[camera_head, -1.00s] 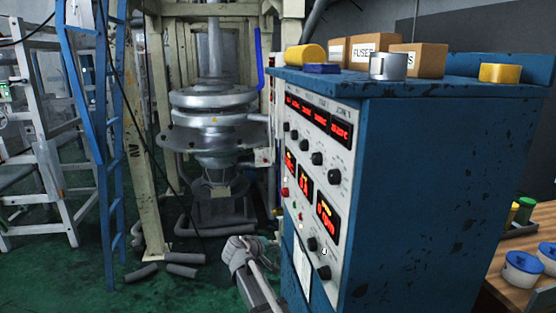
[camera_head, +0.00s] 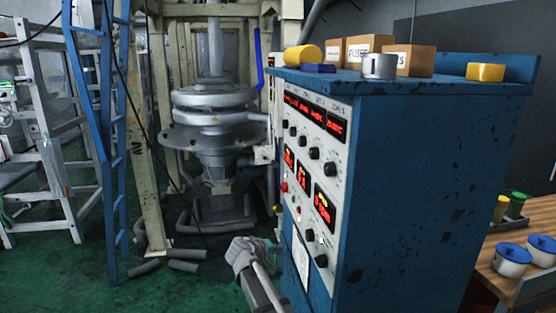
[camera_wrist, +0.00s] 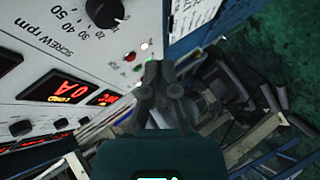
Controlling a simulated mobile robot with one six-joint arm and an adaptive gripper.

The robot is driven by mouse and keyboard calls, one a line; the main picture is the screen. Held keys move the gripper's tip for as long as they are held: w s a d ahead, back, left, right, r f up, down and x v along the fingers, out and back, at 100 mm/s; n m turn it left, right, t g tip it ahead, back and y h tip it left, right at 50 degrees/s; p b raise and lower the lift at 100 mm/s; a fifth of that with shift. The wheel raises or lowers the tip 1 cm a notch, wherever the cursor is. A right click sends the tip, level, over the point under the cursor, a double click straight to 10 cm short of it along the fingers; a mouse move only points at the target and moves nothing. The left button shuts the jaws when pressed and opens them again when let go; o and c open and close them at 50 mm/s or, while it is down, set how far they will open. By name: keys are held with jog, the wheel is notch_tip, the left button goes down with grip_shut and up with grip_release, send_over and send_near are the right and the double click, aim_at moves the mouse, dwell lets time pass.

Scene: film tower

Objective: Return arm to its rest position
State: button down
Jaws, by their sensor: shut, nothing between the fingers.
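My gripper shows in the wrist view (camera_wrist: 160,75), with its dark fingers together and nothing between them. It is in front of the control cabinet's white panel (camera_wrist: 50,65), near a small red button (camera_wrist: 130,56) and a lit white lamp. I cannot tell that it touches the panel. In the head view my arm (camera_head: 248,265) reaches up from the bottom middle beside the lower left of the cabinet, and the fingers there are too small to make out.
The blue control cabinet (camera_head: 420,180) stands close at right, with boxes, a yellow roll (camera_head: 304,55) and a metal cup (camera_head: 379,66) on top. A steel machine (camera_head: 213,115) stands behind. Blue ladder (camera_head: 108,150) at left. Pipe pieces (camera_head: 145,272) lie on green floor. A wooden bench (camera_head: 535,265) is at lower right.

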jog(key=s+d+f+m+g+y+p, duration=0.35)
jog(key=s+d+g, duration=0.25)
jog(key=s+d, duration=0.8)
jog(key=s+d+f+m+g+y+p, duration=0.1)
jog(key=s+d+m+g+y, duration=0.1)
jog(key=s, duration=1.1)
jog(key=shift+d+m+g+y+p, duration=0.35)
jog(key=shift+d+g+y, duration=0.35)
jog(key=shift+y, duration=0.55)
